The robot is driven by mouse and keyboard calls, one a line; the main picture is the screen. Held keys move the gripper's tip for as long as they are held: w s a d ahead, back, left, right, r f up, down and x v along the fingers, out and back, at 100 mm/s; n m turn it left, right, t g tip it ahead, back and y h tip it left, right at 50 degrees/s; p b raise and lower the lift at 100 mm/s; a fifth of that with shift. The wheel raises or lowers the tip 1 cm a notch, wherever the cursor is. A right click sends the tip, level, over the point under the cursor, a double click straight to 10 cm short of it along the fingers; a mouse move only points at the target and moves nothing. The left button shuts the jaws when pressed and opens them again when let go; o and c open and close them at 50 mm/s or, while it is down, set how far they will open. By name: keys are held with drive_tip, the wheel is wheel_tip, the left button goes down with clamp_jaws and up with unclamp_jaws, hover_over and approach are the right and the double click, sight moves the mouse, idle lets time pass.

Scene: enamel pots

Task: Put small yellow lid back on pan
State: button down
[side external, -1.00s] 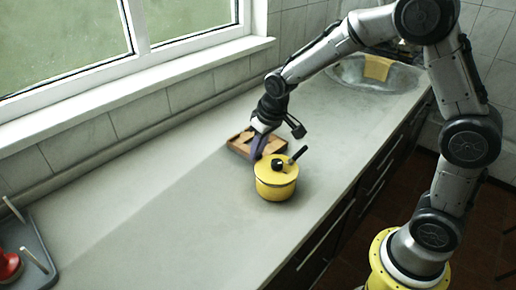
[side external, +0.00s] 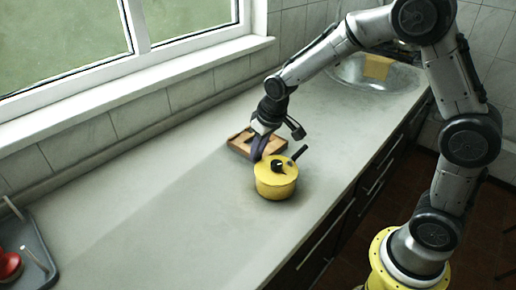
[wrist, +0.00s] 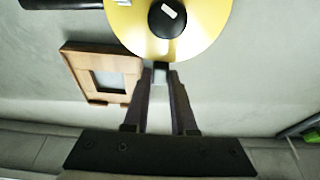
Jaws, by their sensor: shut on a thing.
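The yellow pan (side external: 275,188) stands on the counter, with its dark handle (side external: 299,152) pointing to the back right. The small yellow lid (side external: 265,172) with a black knob (side external: 278,166) is at the pan's top; I cannot tell whether it is fully seated. In the wrist view the lid (wrist: 205,42) fills the top middle and hides the pan body. My gripper (wrist: 161,74) is shut at the lid's near rim, with a small pale piece between its fingertips. In the side view my gripper (side external: 256,157) is at the pan's back left edge.
A wooden tray or frame (side external: 238,145) lies on the counter just behind the pan, close to my gripper. A sink (side external: 350,72) is at the back. The counter between is clear.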

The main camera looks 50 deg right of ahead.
drive_tip(key=shift+f, duration=0.25)
drive_tip(key=c, duration=0.6)
unclamp_jaws()
drive_tip(key=shift+c, duration=0.2)
drive_tip(key=s+r+t, duration=0.1)
drive_tip(key=s+r, duration=0.3)
drive_tip(key=r, duration=0.5)
drive_tip(key=s+r+t, duration=0.1)
drive_tip(key=s+r, duration=0.3)
drive_tip(key=r, duration=0.5)
drive_tip(key=s+f, duration=0.2)
drive_tip(key=s, duration=0.7)
drive_tip(key=s+d+f, duration=0.1)
drive_tip(key=s+f, duration=0.1)
drive_tip(key=s, duration=0.8)
drive_tip(key=shift+s+d, duration=0.15)
drive_tip(key=shift+d, duration=0.05)
